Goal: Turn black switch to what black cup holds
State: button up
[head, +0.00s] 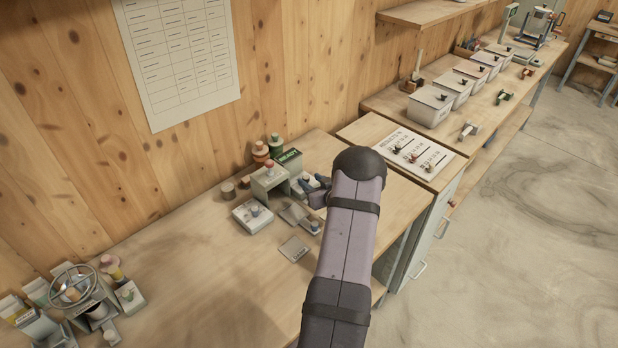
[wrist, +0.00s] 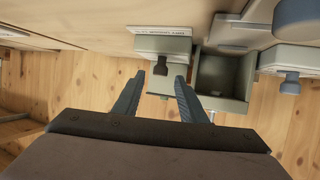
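My gripper (wrist: 158,80) is open and empty in the wrist view, its two blue-grey fingers apart. A small black knob (wrist: 162,64) on a grey box lies just beyond the fingertips, between them, with no contact seen. In the head view my gripper (head: 318,191) is beside the grey devices on the bench, partly hidden by my arm. A white panel (head: 397,140) with several small levers lies on the cabinet to the right; a dark one is at its left. I cannot tell which of these is the black switch. I cannot make out a black cup.
An open grey bin (wrist: 225,82) stands right of the knob in the wrist view. Lidded white tubs (head: 430,105) line the far bench. A wheel device (head: 73,287) stands at the left. The bench (head: 200,290) is clear in front.

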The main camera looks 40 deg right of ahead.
aim_at(306, 180)
jog(key=shift+x, duration=1.15)
jog(key=shift+c, duration=0.7)
grip_shut()
